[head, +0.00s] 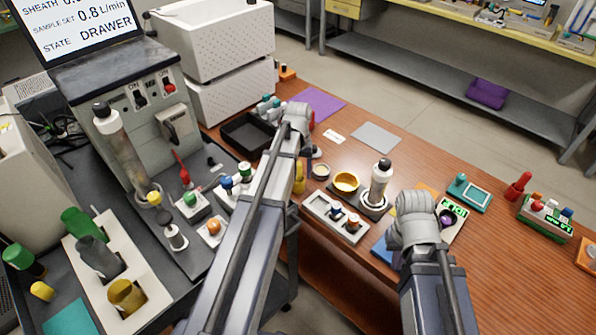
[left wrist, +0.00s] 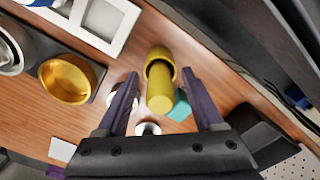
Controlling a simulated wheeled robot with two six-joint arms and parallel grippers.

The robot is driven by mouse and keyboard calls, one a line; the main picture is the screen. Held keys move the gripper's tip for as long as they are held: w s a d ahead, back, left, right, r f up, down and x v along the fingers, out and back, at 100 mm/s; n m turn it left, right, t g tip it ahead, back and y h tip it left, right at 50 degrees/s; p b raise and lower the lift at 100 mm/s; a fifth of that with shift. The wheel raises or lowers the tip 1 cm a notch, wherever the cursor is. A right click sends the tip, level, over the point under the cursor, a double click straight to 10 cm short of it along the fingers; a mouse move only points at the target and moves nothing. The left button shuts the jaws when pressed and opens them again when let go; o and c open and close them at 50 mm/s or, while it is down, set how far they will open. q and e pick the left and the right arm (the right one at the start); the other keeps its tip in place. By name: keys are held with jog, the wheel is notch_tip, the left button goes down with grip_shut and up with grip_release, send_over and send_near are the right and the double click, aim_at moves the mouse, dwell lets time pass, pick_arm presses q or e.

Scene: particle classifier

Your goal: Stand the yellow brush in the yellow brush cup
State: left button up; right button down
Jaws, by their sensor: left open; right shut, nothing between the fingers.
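In the left wrist view, a yellow brush (left wrist: 160,101) with a thick round handle points up toward the camera. It appears to stand in a yellow brush cup (left wrist: 160,52), with a dark gap inside the rim. My left gripper (left wrist: 160,74) is open, with one finger on each side of the brush and visible gaps to both. In the head view, a yellow part (head: 299,178) shows beside my left arm, which hides the rest. My right gripper (head: 412,222) is shut and empty above the right part of the table; its fingertips are mostly hidden.
A white tray (head: 321,206) with small bottles lies in front. A black bin (head: 240,138) is behind my left arm.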

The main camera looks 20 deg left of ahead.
pick_arm(q)
jog(key=shift+r, duration=0.1)
notch_tip(320, 180, up, 8)
jog(key=p, duration=0.8)
pick_arm(e)
notch_tip(320, 180, up, 8)
pick_arm(q)
jog(key=shift+f, duration=0.2)
pick_arm(e)
jog(key=shift+f, duration=0.15)
pick_arm(q)
jog(key=s+d+m, duration=0.4)
jog(key=s+d, duration=0.5)
jog(key=d, duration=0.2)
jog(key=s+d+m+y, duration=0.1)
jog(key=s+d+m, duration=0.2)
jog(key=s+d, duration=0.6)
jog(key=d, duration=0.3)
jog(key=shift+d+m, duration=0.3)
jog(key=shift+m, duration=0.1)
jog(key=shift+s, duration=0.1)
jog(key=shift+c, duration=0.4)
